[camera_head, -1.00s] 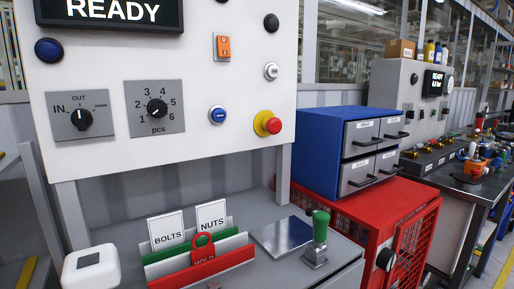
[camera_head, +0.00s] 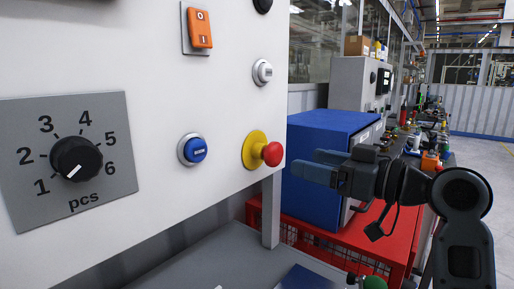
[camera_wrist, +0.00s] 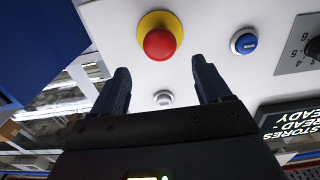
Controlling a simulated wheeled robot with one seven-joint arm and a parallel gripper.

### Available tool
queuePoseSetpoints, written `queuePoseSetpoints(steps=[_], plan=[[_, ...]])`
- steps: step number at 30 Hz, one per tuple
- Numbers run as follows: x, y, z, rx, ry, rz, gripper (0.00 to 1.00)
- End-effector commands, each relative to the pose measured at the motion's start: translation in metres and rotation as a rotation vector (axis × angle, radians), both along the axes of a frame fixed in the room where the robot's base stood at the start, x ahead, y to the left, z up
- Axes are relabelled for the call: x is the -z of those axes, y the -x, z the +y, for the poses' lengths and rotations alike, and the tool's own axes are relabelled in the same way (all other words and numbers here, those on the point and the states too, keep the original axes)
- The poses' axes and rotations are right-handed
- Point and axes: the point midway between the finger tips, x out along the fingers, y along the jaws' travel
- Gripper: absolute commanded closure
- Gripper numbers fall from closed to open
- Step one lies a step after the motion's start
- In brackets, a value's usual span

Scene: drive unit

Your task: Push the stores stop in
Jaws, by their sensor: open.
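The stores stop is a red mushroom button (camera_head: 272,154) on a yellow round base, at the right edge of the light panel (camera_head: 225,105). In the wrist view the red button (camera_wrist: 160,44) shows just beyond the fingertips, roughly midway between them. My gripper (camera_head: 304,165) is to the right of the button in the head view, pointing left at the panel, apart from the button. In the wrist view my gripper (camera_wrist: 158,68) is open with nothing between its fingers. The display (camera_wrist: 291,122) reads "STORES READY" upside down there.
A blue push button (camera_head: 194,149), a white button (camera_head: 262,72), an orange switch (camera_head: 200,28) and a pcs dial (camera_head: 76,158) sit on the same panel. A blue drawer cabinet (camera_head: 325,135) on a red cage stands behind my gripper. The grey bench (camera_head: 215,268) lies below.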

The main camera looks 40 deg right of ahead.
Motion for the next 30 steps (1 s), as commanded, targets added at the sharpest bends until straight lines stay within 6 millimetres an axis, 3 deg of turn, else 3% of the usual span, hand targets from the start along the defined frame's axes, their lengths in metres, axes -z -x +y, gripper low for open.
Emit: queuePoseSetpoints(steps=[5, 18, 30], plan=[[-0.004, -0.01, 0.002, -0.007, 0.006, 0.0, 0.23], [-0.003, -0.069, 0.014, -0.006, 0.006, -0.001, 0.23], [-0.002, -0.076, 0.015, -0.004, 0.006, 0.0, 0.24]])
